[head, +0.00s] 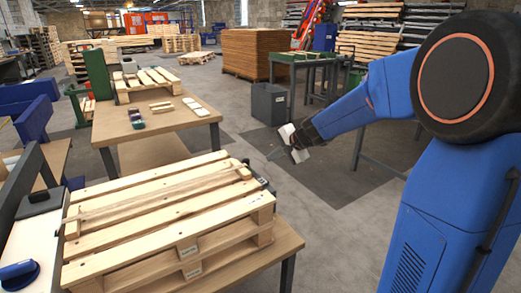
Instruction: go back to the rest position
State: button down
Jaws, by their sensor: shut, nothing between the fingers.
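My gripper (272,155) is at the middle of the head view, at the end of my blue arm. It is shut and empty, and it points left. It hangs in the air over the aisle, to the right of and beyond the wooden pallet (150,222) on the near table. It looks clear of the pallet and the tables.
The near table (285,240) bears stacked pallets. Farther back, a second table (172,123) holds a smaller pallet (150,80) and small items. A grey bin (268,104) stands on the floor behind my gripper. A green-topped bench (303,57) is beyond. The grey floor (310,225) between is open.

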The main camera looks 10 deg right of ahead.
jog(key=s+a+r+n+g, duration=0.1)
jog(key=s+r+n, duration=0.15)
jog(key=s, duration=0.85)
jog(key=s+a+r+n+g, duration=0.15)
jog(key=s+n, duration=0.25)
jog(key=s, duration=0.6)
jog(key=s+d+f+n+h, duration=0.2)
jog(key=s+d, duration=0.1)
jog(key=s, duration=0.7)
jog(key=s+d+f+n+h, duration=0.2)
jog(key=s+d+n, duration=0.1)
jog(key=s, duration=0.8)
jog(key=shift+s+d+f+g+h, duration=0.15)
jog(key=shift+d+f+g+h, duration=0.15)
jog(key=shift+g, duration=0.15)
